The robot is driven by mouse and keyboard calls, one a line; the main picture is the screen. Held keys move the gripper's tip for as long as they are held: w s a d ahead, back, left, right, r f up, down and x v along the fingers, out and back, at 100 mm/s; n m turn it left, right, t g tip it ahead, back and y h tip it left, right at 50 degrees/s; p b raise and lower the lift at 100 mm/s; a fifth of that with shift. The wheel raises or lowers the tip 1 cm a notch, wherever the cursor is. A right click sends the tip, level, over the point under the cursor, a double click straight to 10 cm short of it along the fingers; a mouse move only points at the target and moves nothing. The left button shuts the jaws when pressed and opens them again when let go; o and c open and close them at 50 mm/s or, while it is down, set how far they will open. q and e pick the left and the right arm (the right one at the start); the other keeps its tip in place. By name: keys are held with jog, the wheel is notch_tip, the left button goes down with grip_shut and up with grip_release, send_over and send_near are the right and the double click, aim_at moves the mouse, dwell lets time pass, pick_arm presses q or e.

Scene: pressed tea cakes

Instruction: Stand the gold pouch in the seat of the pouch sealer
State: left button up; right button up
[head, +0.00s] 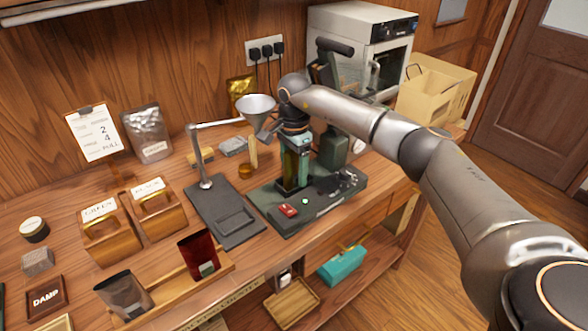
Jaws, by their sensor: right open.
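The pouch sealer is a dark green machine whose flat base (278,212) sits on the bench, with a red switch and a small green light. My right arm reaches in from the right, and its gripper (295,168) points down over the sealer's left part, open. A narrow olive-gold shape shows there between the fingers; it is partly hidden, and I cannot tell whether it is a pouch standing in the seat. A larger gold bag (239,88) stands against the back wall, partly behind the funnel. My left gripper is not in view.
A funnel (257,104) on a stand is close left of my right gripper. A wooden rack (217,268) holds a red pouch (198,254) and a dark grey pouch (122,293). Two wooden boxes (160,214) stand left. An oven (350,24) and cardboard box (436,92) stand behind.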

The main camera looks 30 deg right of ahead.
notch_tip(320, 180, up, 12)
jog(key=shift+r+b, duration=0.25)
jog(key=shift+b, duration=0.1)
jog(key=shift+s, duration=0.1)
